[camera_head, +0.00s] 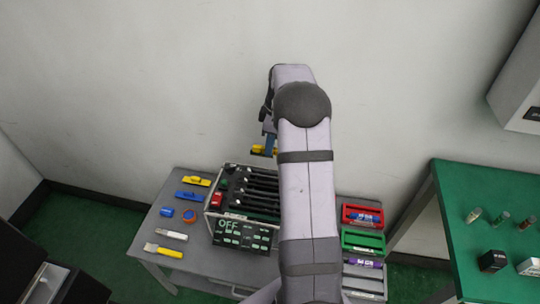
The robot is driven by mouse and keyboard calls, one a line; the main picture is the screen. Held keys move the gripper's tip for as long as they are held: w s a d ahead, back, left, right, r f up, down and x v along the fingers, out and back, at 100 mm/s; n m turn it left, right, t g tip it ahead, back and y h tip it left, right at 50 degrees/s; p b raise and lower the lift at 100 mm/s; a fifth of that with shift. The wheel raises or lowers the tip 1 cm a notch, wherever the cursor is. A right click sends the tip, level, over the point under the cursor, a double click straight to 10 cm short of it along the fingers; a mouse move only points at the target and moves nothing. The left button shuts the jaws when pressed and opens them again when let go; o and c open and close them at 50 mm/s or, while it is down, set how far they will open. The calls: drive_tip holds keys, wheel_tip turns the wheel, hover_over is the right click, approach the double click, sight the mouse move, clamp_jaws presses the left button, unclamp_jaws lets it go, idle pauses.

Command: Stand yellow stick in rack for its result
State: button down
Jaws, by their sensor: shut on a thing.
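My gripper (269,146) is raised in front of the wall, above the back of the grey table, partly behind my arm. It is shut on a yellow stick (259,151), which lies roughly level in the picture and is clear of the table. A black fixture (245,195) with several dark lever-like bars stands below it. The fixture's front panel (228,231) reads "OFF". I cannot tell which part is the rack. Another yellow piece (197,181) lies on the table's left side, and a yellow-and-white stick (164,250) lies at the front left.
Red (362,216) and green (362,242) trays are on the right. A green table (490,250) with small items stands further right.

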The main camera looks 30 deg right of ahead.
drive_tip(key=shift+r, duration=0.4)
drive_tip(key=s+d+f+m+b, duration=0.3)
drive_tip(key=s+d+f+m, duration=0.3)
drive_tip(key=m, duration=0.6)
drive_tip(key=s+d+f+m+g+h+b, duration=0.1)
drive_tip(key=s+d+f+m+b, duration=0.3)
drive_tip(key=s+d+f+m, duration=0.3)
drive_tip(key=s+d+f+m+g+h+b, duration=0.1)
drive_tip(key=s+d+f+m+b, duration=0.3)
drive_tip(key=s+d+m, duration=0.6)
drive_tip(key=d+f+m, duration=0.2)
drive_tip(key=d+m, duration=0.3)
drive_tip(key=m, duration=0.2)
drive_tip(key=shift+s+d+f, duration=0.35)
drive_tip(key=shift+s+f, duration=0.05)
drive_tip(key=shift+f+b, duration=1.6)
drive_tip(key=shift+f, duration=1.35)
drive_tip(key=shift+f+b, duration=0.75)
drive_tip(key=shift+f, duration=0.75)
